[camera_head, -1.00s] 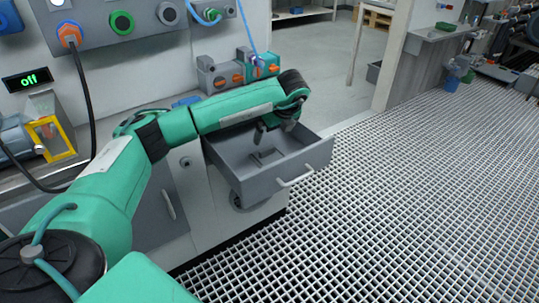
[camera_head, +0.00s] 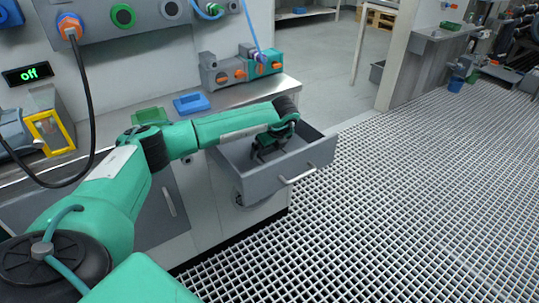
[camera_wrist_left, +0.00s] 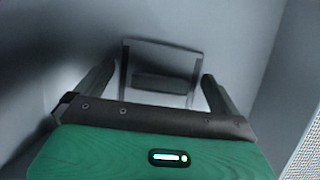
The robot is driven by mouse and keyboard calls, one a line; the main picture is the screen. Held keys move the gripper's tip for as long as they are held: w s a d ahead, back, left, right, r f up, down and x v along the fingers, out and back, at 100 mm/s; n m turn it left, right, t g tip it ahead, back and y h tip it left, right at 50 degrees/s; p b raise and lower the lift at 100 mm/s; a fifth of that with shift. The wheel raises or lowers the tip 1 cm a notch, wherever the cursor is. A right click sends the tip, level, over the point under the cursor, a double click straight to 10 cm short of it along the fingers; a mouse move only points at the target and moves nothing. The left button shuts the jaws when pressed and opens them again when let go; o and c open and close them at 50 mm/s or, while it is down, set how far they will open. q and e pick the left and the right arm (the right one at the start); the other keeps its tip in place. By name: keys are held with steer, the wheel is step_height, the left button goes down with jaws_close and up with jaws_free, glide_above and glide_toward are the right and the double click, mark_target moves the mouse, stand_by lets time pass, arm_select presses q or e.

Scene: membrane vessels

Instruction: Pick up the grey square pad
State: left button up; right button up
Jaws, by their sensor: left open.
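The grey square pad (camera_wrist_left: 160,60) lies in the open grey drawer (camera_head: 315,162). The left wrist view shows it between my two fingers, with a darker band across its nearer part. My left gripper (camera_wrist_left: 156,78) is open, with one finger on each side of the pad and a visible gap to each. In the head view my left gripper (camera_head: 266,153) points down inside the drawer and hides the pad. I cannot tell how far the fingertips are above the drawer floor. My right gripper is not in view.
The drawer walls stand close around my gripper, with a handle (camera_head: 298,177) on the front. A blue tray (camera_head: 192,104) and a green tray (camera_head: 151,116) sit on the counter behind my arm. Open grating floor (camera_head: 420,200) lies to the right.

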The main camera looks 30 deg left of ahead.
arm_select(q)
steer(key=shift+c, duration=0.4)
steer(key=c, duration=0.6)
steer(key=shift+r, duration=0.1)
steer(key=shift+c, duration=0.2)
